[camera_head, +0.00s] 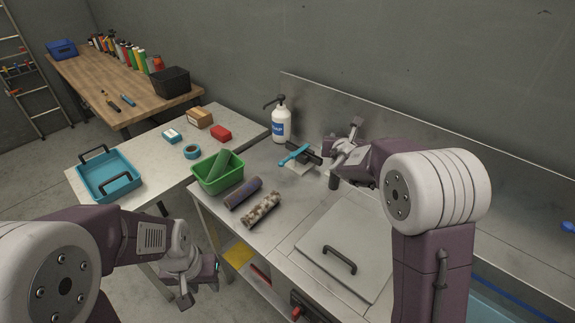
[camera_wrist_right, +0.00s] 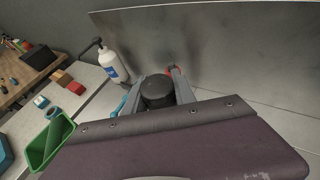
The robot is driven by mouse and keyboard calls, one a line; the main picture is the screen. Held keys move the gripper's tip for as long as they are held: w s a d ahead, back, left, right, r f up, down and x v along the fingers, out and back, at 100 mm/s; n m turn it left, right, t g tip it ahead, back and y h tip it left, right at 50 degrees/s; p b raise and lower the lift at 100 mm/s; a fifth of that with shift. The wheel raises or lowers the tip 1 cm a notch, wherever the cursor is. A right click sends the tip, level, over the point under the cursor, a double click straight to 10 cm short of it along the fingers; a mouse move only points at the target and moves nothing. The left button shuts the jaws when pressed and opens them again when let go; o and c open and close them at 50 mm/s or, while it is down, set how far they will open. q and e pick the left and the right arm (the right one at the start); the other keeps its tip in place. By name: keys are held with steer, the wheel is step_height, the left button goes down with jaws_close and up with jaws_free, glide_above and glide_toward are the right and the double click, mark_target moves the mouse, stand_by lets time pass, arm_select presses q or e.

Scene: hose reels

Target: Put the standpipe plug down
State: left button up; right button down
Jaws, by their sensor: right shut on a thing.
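My right gripper (camera_head: 345,150) is above the back of the steel counter, near the splashback. In the right wrist view its two fingers (camera_wrist_right: 158,88) close on both sides of a dark round-topped piece (camera_wrist_right: 157,92), which looks like the standpipe plug. In the head view a dark cylindrical end (camera_head: 334,182) shows below the gripper. The gripper and arm hide the rest, and I cannot tell whether the plug touches the counter. My left gripper (camera_head: 200,283) hangs low in front of the counter, fingers apart and empty.
A turquoise-handled tool (camera_head: 294,154) and a white soap bottle (camera_head: 281,124) stand close to the right gripper. A green bin (camera_head: 218,172), two rolls (camera_head: 243,193) (camera_head: 261,210) and a lid with a black handle (camera_head: 341,259) occupy the counter. Bare steel lies between.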

steer(key=w+a+f+p, duration=0.2)
steer(key=w+a+f, duration=0.2)
steer(key=a+f, duration=0.3)
step_height(320, 180, down, 2)
steer(key=shift+w+f, duration=0.1)
steer(key=shift+w, duration=0.3)
steer(key=shift+s, duration=0.1)
steer(key=c, duration=1)
jaws_free()
